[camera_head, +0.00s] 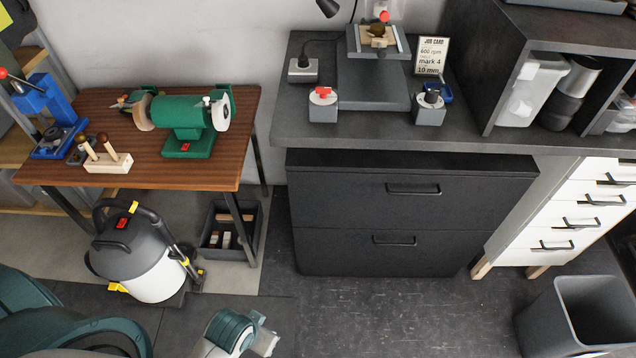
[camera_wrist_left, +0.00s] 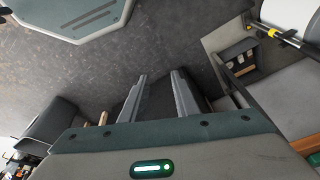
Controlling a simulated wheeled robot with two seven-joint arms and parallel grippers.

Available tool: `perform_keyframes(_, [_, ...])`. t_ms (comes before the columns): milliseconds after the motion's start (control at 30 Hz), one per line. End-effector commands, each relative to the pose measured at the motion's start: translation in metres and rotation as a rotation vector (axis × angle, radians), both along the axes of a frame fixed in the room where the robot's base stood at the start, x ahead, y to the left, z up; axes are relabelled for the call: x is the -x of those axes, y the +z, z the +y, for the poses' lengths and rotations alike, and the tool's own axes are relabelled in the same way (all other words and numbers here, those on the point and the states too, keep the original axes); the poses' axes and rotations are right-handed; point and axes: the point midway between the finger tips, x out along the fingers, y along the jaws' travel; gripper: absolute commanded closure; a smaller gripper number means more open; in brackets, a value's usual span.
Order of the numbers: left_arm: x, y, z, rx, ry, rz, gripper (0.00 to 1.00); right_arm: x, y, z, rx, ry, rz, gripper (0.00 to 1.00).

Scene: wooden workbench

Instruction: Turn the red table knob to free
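A red knob (camera_head: 323,91) sits on a pale dial plate on top of a small grey box (camera_head: 323,111), on the dark worktop at the left of a grey machine base. Its pointing direction is too small to read surely. My left gripper (camera_wrist_left: 160,85) shows in the left wrist view, with its two fingers apart and nothing between them. It is over the floor, far from the knob. In the head view, a teal and white part of my arm (camera_head: 235,335) shows at the bottom edge. My right gripper is not in view.
A second grey box with a black knob (camera_head: 432,97) stands right of the machine base (camera_head: 370,85). A switch box (camera_head: 303,70) and a job card (camera_head: 431,55) are nearby. Black drawers (camera_head: 400,215) stand below. A vacuum (camera_head: 145,260) and a bin (camera_head: 580,315) stand on the floor.

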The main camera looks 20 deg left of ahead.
Motion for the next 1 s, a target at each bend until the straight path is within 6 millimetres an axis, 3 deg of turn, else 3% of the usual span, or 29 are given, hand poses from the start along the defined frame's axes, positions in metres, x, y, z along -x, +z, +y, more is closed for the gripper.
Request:
perform_keyframes(233, [-0.022,0.056,0.004,-0.024,-0.019,-0.088,0.72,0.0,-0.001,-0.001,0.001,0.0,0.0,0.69])
perform_keyframes(367, [-0.056,0.091,0.008,-0.061,-0.049,-0.199,0.72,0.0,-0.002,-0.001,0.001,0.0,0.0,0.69])
perform_keyframes(767, [-0.183,0.167,0.013,-0.229,-0.184,-0.587,0.72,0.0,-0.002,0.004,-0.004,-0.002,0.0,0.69])
perform_keyframes(867, [-0.221,0.193,0.011,-0.29,-0.235,-0.708,0.72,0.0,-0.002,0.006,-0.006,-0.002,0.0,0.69])
perform_keyframes(1000, [-0.286,0.247,0.001,-0.416,-0.341,-0.932,0.72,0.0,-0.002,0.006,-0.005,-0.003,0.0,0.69])
